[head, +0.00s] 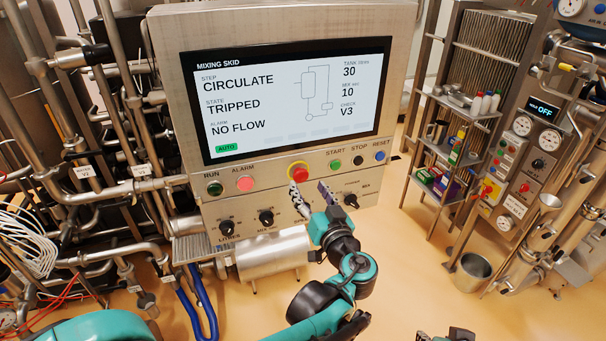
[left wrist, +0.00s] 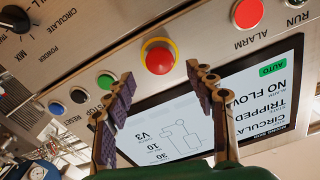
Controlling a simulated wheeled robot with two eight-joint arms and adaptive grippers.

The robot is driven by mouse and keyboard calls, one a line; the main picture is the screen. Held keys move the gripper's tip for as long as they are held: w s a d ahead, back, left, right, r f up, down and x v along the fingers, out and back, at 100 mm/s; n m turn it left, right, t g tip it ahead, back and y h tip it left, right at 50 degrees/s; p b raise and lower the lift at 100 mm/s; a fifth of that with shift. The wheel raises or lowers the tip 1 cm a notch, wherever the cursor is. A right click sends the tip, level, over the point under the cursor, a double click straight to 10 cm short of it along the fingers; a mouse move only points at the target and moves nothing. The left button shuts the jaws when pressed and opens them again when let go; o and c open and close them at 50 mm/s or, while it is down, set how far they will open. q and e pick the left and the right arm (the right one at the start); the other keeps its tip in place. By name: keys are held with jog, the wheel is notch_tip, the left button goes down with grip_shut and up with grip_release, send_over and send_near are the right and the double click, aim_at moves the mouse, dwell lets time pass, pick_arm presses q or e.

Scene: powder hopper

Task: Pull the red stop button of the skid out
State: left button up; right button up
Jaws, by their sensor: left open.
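The red stop button (head: 298,171) with its yellow collar sits on the skid's panel, under the screen, in the head view. It shows in full in the left wrist view (left wrist: 159,57), between and just beyond my fingertips. My left gripper (head: 311,189) is open, its two fingers pointing at the panel just below and right of the button. In the left wrist view the left gripper (left wrist: 160,74) has one finger on each side of the button's line, with nothing between them. Whether a finger touches the panel I cannot tell. A small part of what looks like my right gripper (head: 447,335) shows at the bottom edge.
The screen (head: 285,97) reads CIRCULATE, TRIPPED, NO FLOW. Green, black and blue buttons (head: 358,160) are right of the red one; RUN and a lit ALARM lamp (head: 246,184) are left. Knobs (head: 266,217) sit below. A shelf rack (head: 447,150) stands at right.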

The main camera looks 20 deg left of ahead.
aim_at(302, 178)
pick_arm(q)
jog(key=x, duration=0.5)
